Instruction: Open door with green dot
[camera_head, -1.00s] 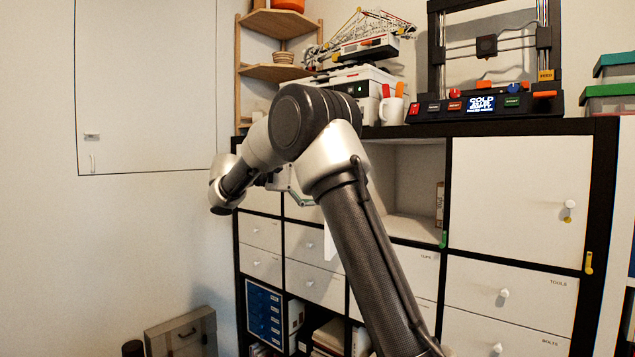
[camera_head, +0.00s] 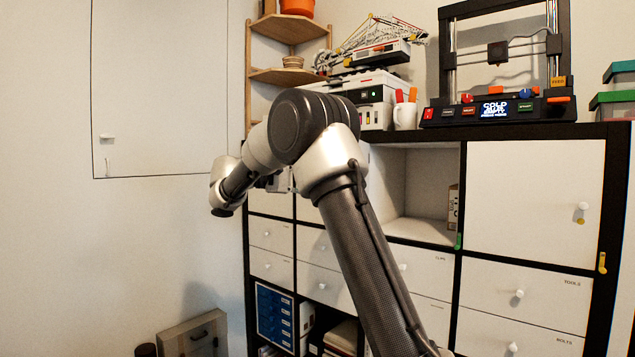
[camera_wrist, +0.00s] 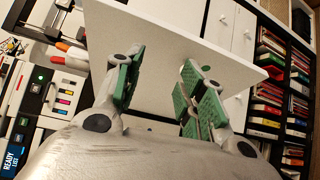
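The cubby beside the green marker (camera_head: 458,241) stands open, and I see its pale inside (camera_head: 420,205). The marker sits on the black upright at the cubby's right edge. A white panel (camera_wrist: 165,45), which looks like the swung-out door, fills the upper middle of the wrist view. My gripper (camera_wrist: 158,85) has its two green-padded fingers apart, with the panel showing between and beyond them. I cannot tell whether a finger touches the panel. In the head view my arm hides the fingertips and the panel.
A closed white door (camera_head: 535,200) with a yellow marker (camera_head: 602,263) is on the right. Drawers (camera_head: 525,292) lie below. A printer (camera_head: 500,110) and a white mug (camera_head: 405,116) stand on top. A grey case (camera_head: 193,336) leans at the lower left.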

